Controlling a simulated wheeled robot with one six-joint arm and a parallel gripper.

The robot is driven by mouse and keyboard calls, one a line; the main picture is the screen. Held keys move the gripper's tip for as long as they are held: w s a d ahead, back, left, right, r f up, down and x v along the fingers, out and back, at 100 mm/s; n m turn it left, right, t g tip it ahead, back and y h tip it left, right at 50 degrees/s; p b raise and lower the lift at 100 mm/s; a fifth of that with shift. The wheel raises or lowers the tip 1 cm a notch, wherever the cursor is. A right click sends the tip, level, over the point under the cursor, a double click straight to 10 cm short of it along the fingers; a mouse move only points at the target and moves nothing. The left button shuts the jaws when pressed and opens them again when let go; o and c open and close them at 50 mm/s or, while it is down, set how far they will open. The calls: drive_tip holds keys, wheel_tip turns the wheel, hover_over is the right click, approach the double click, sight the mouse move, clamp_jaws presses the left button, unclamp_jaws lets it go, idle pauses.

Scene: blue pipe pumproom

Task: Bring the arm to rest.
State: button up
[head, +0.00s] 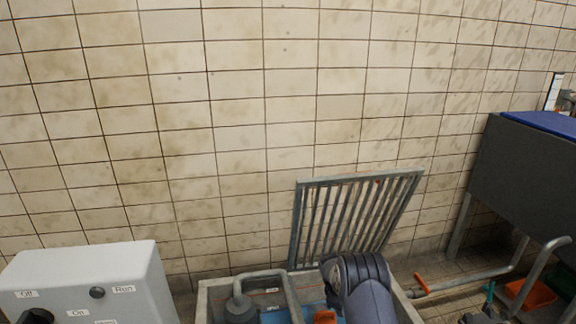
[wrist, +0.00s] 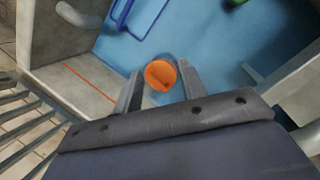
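My gripper (wrist: 160,80) shows in the wrist view with its two grey fingers spread apart. A round orange thing (wrist: 160,75) appears between the fingertips, with narrow gaps to either side. I cannot tell how far beyond the fingers it lies. In the head view my dark arm reaches down at the bottom, over a grey-walled pit, and hides the gripper. An orange piece (head: 325,317) shows just left of the arm there.
A pit wall (wrist: 75,85) borders a blue surface (wrist: 215,40). A metal grate (head: 350,215) leans on the tiled wall behind. A grey switch box (head: 90,280) stands left, a dark bench (head: 525,165) right. An orange-handled pipe (head: 470,285) runs at lower right.

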drive_tip(key=s+r+m+g+y+p, duration=0.3)
drive_tip(key=s+r+m+g+p, duration=0.2)
drive_tip(key=s+r+p, duration=0.8)
drive_tip(key=shift+s+a+r+m+y+p, duration=0.2)
drive_tip(key=shift+a+r+m+y+p, duration=0.15)
drive_tip(key=shift+r+m+p, duration=1.6)
drive_tip(key=shift+r+n+b, duration=0.3)
drive_tip(key=shift+r+n, duration=0.05)
drive_tip(key=shift+n, duration=0.1)
